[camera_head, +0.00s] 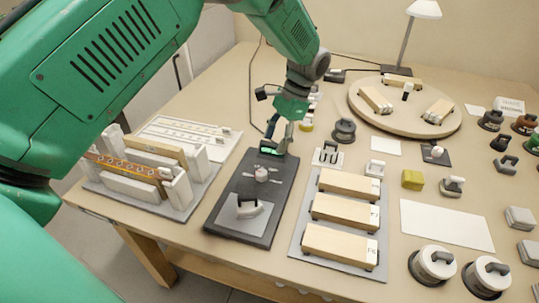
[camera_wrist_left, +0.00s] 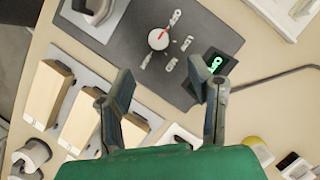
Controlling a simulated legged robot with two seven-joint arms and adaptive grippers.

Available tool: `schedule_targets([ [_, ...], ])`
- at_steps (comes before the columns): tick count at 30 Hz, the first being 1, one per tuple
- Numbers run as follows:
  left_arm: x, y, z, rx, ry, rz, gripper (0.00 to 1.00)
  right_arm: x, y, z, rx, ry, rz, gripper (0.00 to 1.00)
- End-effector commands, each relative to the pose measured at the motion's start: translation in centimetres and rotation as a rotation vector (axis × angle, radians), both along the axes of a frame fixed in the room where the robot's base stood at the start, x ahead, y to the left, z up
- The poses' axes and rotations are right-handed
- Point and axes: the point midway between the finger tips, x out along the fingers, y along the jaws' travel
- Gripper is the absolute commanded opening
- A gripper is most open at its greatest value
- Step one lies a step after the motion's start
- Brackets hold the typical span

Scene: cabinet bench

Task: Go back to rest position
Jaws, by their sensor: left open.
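My left gripper (camera_head: 279,132) hangs over the far end of the dark panel (camera_head: 232,188), close to a small screen lit green (camera_head: 268,148). In the left wrist view its two fingers (camera_wrist_left: 162,92) are spread apart with nothing between them. The panel also shows there, with a round white dial (camera_wrist_left: 158,39) with a red mark and the green-lit screen (camera_wrist_left: 214,64). The panel's near end carries a grey handle (camera_head: 247,207). My right gripper is in neither view.
Wooden blocks (camera_head: 340,244) lie on a grey board right of the panel. A slotted rack (camera_head: 150,172) stands on the left. A round wooden turntable (camera_head: 405,122) and a lamp (camera_head: 424,10) are at the back. A blank white sheet (camera_head: 445,225) lies at the right.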

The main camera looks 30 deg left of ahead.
Motion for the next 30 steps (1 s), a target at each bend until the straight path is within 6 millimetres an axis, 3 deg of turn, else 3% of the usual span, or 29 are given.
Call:
schedule_targets([
  [6,0.4,-0.3,1.3,0.000,0.001,-0.001,0.47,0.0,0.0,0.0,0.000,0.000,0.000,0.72],
  [21,0.4,-0.3,1.4,0.001,0.001,0.000,0.47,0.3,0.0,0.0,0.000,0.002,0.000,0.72],
  [30,0.4,-0.3,6.2,0.000,0.000,0.000,0.47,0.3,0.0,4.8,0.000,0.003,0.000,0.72],
])
